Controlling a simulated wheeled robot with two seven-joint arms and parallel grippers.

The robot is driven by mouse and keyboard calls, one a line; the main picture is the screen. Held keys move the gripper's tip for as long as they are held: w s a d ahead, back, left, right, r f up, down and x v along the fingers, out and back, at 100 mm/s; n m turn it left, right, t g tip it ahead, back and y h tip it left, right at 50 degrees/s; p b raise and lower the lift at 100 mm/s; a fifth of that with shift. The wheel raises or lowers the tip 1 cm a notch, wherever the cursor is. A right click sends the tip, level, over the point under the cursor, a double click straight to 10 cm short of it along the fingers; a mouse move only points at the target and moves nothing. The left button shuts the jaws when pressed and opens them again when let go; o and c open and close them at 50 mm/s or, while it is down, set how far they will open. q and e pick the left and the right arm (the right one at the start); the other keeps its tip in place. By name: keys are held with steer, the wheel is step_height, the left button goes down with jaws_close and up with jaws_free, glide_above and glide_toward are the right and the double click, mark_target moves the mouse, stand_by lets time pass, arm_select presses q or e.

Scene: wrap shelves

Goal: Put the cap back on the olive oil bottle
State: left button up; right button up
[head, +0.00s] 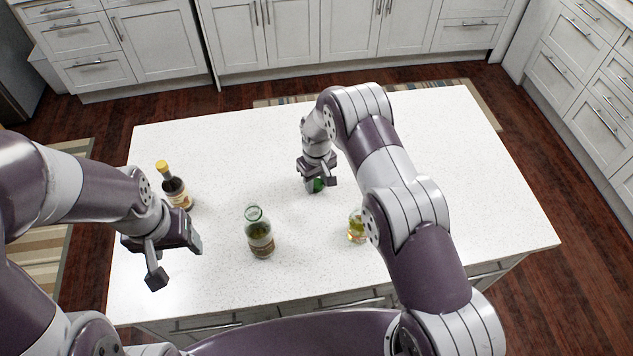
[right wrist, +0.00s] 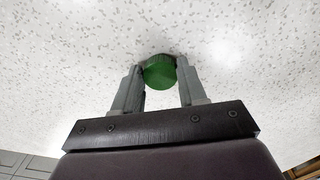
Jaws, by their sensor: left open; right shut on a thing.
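The olive oil bottle (head: 260,236) stands upright and uncapped near the front middle of the counter, with a green rim at its open mouth. The green cap (head: 317,185) is between the fingers of my right gripper (head: 318,180), behind and to the right of the bottle. In the right wrist view the cap (right wrist: 159,71) sits between both fingertips of my right gripper (right wrist: 160,75), with the counter surface behind it. My left gripper (head: 178,262) is open and empty, to the left of the bottle and apart from it.
A dark bottle with a yellow cap (head: 174,188) stands at the left of the white counter (head: 230,150). A small bottle with yellow liquid (head: 356,228) stands to the right, partly hidden by my right arm. The counter's back and right parts are clear.

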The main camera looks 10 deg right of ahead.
mark_target(317, 183)
step_height(317, 183, up, 3)
steer(key=shift+w+r+b, duration=0.1)
steer(key=shift+r+b, duration=0.05)
steer(key=shift+b, duration=1)
steer(key=s+d+r+b, duration=0.3)
steer(key=s+d+r, duration=0.3)
steer(key=s, duration=0.4)
steer(key=shift+d+r, duration=0.15)
steer(key=shift+r, duration=0.55)
